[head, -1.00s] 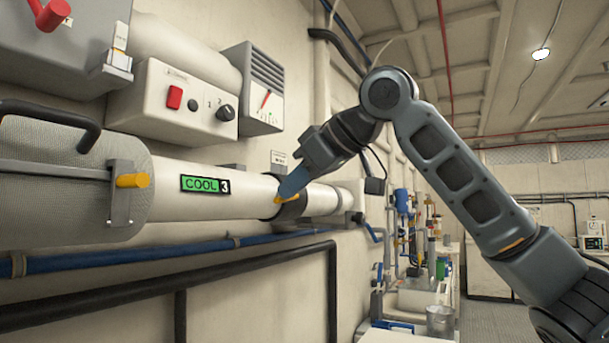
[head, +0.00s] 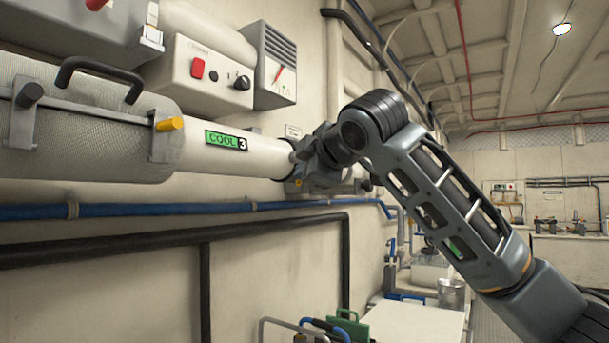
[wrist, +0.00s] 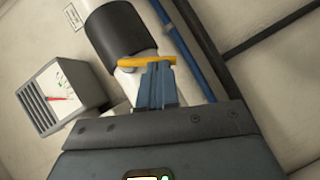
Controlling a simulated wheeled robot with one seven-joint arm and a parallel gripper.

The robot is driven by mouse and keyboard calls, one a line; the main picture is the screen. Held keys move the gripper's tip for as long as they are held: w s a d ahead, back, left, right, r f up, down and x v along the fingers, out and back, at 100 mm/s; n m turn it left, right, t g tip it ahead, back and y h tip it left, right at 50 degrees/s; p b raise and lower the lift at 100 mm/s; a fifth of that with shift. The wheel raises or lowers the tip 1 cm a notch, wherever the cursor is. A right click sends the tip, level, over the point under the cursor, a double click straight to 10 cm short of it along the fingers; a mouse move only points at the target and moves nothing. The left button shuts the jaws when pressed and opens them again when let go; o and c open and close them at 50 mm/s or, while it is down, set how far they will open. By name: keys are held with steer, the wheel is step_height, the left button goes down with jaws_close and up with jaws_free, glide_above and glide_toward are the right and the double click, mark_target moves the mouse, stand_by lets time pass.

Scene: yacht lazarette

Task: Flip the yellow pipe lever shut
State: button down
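The yellow lever (wrist: 135,62) lies across the pipe just below the black collar (wrist: 118,32) in the wrist view. My gripper (wrist: 158,68) has its two blue-grey fingers together, tips at the lever's middle and right part. The fingers look shut, with no lever visibly between them; whether the tips touch it is unclear. In the head view, my wrist covers most of the collar and lever, and only a small yellow bit (head: 299,182) shows below it. The white pipe (head: 262,149) carries a green "COOL 3" label (head: 226,141).
A mesh-covered pipe section (head: 95,125) with a yellow knob (head: 170,124) is at left. A switch box (head: 205,75) and a vented gauge box (head: 276,65) are above. A blue pipe (head: 150,208) runs below. A pale bench (head: 420,325) is at lower right.

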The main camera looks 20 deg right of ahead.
steer(key=shift+w+d+f+n+t+h+b, duration=0.15)
steer(key=shift+f+n+t+b, duration=0.2)
steer(key=shift+n+b, duration=0.15)
steer(key=shift+w+d+f+n+t+h+b, duration=0.15)
steer(key=shift+f+n+t+b, duration=0.1)
steer(key=shift+n+t+b, duration=0.2)
steer(key=shift+n, duration=0.25)
